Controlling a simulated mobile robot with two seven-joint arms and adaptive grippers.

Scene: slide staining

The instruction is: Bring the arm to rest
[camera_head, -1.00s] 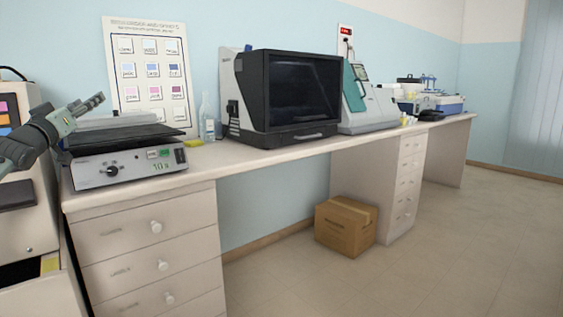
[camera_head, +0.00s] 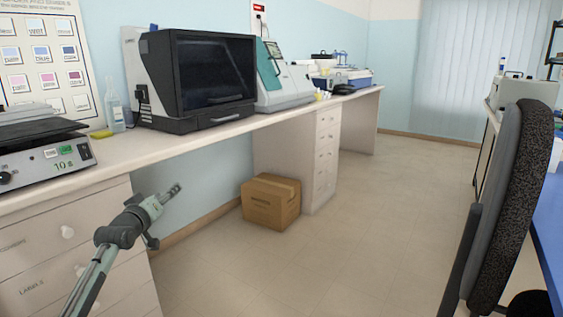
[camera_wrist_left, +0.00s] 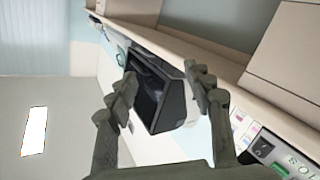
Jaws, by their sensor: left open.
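My left gripper (camera_head: 170,192) is in front of the bench drawers in the head view, below the level of the bench top, with its arm coming in from the lower left. It is clear of the furniture in the picture. In the left wrist view its two fingers (camera_wrist_left: 160,92) stand wide apart with nothing between them. The black-fronted machine shows beyond the fingers, at a distance. My right gripper is in neither view.
The bench (camera_head: 150,150) runs along the wall with a black-fronted machine (camera_head: 205,80) and a hot-plate-like device (camera_head: 45,155). A cardboard box (camera_head: 270,202) sits on the floor beneath it. A dark chair (camera_head: 500,200) stands at the right. The floor (camera_head: 370,230) between is open.

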